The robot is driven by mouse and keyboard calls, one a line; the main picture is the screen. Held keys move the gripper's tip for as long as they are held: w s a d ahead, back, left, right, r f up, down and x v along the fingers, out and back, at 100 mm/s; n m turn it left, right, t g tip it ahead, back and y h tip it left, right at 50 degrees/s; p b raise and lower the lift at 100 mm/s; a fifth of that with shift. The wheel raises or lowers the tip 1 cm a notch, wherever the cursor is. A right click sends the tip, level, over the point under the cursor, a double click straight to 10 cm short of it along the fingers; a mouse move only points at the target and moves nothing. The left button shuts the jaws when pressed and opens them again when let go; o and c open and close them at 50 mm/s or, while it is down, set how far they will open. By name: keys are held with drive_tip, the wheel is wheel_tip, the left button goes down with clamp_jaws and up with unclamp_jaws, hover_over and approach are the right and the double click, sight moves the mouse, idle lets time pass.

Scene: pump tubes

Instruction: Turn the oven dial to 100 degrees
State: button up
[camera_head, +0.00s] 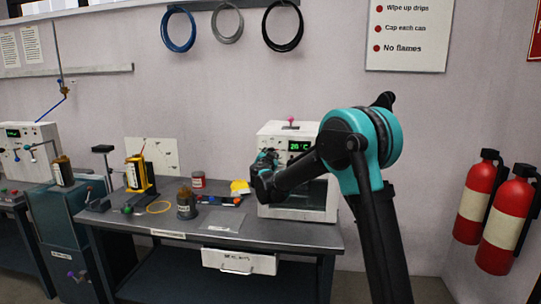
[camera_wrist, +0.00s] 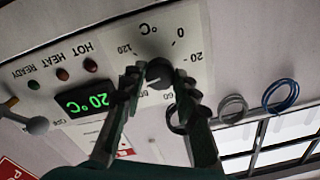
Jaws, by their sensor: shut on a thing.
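The white oven (camera_head: 297,205) stands at the right end of the table. Its green display (camera_head: 299,146) seems to read 20 °C, as it does in the wrist view (camera_wrist: 86,99). The dark round dial (camera_wrist: 159,72) sits on a pale scale plate, seen turned round, with 0, 20, 60 and 120 legible. My gripper (camera_head: 265,158) is at the oven's front and hides the dial in the head view. In the wrist view its two fingers (camera_wrist: 160,80) are shut on the dial, one on each side. The dial's exact setting is hard to read.
A grey ball-ended lever (camera_wrist: 37,125) sticks out from the panel beside the display. Two red fire extinguishers (camera_head: 509,222) hang at the right.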

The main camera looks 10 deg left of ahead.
drive_tip(key=shift+m, duration=0.6)
drive_tip(key=o, duration=1.2)
drive_tip(key=shift+c, duration=0.2)
drive_tip(key=s, duration=1.2)
drive_tip(key=shift+f, duration=0.15)
